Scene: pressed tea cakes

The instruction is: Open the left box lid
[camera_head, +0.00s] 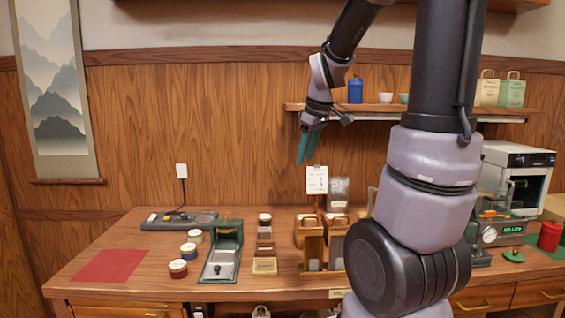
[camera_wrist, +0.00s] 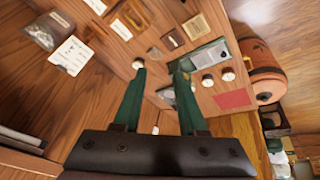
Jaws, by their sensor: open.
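Two brown wooden boxes with pale tops or handles stand side by side at the table's middle in the head view, the left box (camera_head: 307,232) and the right box (camera_head: 336,222). I cannot make out whether the left box's lid is open or shut. The left box seems to show near the top of the wrist view (camera_wrist: 134,16). My gripper (camera_head: 307,147) hangs high above and behind the boxes, in front of the wall. Its green fingers are apart and empty, as the wrist view (camera_wrist: 160,72) shows. It touches nothing.
A wall shelf (camera_head: 450,112) with cups and bags runs beside my arm. A card (camera_head: 317,180) and a pouch (camera_head: 338,192) stand behind the boxes.

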